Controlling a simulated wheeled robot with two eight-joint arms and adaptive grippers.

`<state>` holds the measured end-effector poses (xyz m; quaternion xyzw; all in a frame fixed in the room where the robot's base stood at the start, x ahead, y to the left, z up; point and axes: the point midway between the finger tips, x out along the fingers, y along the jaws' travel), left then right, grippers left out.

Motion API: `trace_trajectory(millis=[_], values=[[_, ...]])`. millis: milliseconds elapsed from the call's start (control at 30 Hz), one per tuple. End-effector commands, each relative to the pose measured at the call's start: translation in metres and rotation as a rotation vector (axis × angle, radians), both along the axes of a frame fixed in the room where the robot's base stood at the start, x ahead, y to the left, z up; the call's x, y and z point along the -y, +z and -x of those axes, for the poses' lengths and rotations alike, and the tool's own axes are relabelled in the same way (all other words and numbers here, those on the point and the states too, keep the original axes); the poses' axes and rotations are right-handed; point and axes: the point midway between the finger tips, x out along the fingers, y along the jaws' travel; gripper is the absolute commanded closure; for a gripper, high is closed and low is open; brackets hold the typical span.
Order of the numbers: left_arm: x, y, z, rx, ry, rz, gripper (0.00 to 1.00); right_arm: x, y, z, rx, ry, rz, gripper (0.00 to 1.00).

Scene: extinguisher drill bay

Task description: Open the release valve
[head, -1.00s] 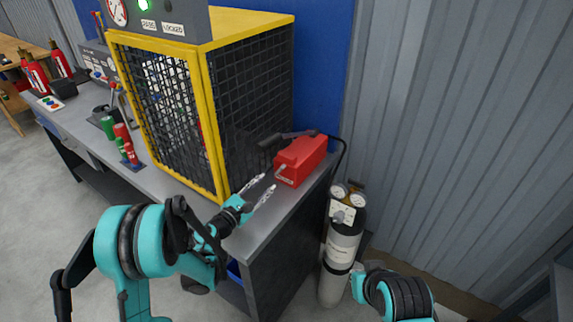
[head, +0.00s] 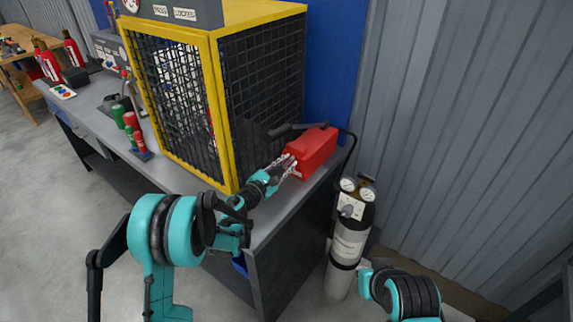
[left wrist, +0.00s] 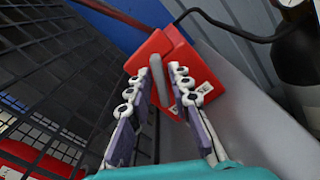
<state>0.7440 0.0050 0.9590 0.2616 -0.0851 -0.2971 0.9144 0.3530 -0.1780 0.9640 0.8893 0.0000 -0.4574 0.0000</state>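A red box-shaped unit (head: 312,150) stands on the right end of the bench, beside the mesh cage; it also shows in the left wrist view (left wrist: 178,62). A grey lever (left wrist: 158,80) sticks out from its front face. It could be the release valve, but no readable label confirms this. My left gripper (head: 286,167) is at the front of the red unit. In the left wrist view its fingers (left wrist: 158,92) are spread on either side of the lever, with small visible gaps. Contact cannot be told. Part of my right arm shows at lower right; its gripper is out of view.
A yellow-framed mesh cage (head: 262,90) stands close to the left of my left gripper. A grey gas cylinder (head: 348,240) with gauges stands on the floor right of the bench. A black hose (left wrist: 235,30) runs from the red unit. Corrugated wall (head: 450,120) lies behind.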

Motion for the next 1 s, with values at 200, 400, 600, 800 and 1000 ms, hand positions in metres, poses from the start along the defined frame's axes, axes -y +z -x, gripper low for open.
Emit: trace_trajectory(millis=[200, 400, 600, 800, 1000], values=[[0.000, 0.000, 0.000, 0.000, 0.000, 0.000, 1.00, 0.000, 0.000, 0.000, 0.000, 0.000, 0.000, 1.00], [0.000, 0.000, 0.000, -0.012, 0.000, 0.016, 1.00, 0.000, -0.001, 0.000, 0.000, 0.000, 0.000, 1.00], [0.000, -0.001, 0.000, -0.064, 0.000, 0.088, 1.00, 0.000, -0.005, 0.000, 0.000, 0.000, 0.000, 1.00], [-0.001, -0.001, -0.001, -0.147, 0.000, 0.202, 1.00, 0.000, -0.009, 0.000, 0.000, 0.000, 0.000, 1.00], [-0.002, 0.000, -0.001, -0.230, 0.000, 0.316, 1.00, 0.000, -0.013, 0.000, 0.000, 0.000, 0.000, 1.00]])
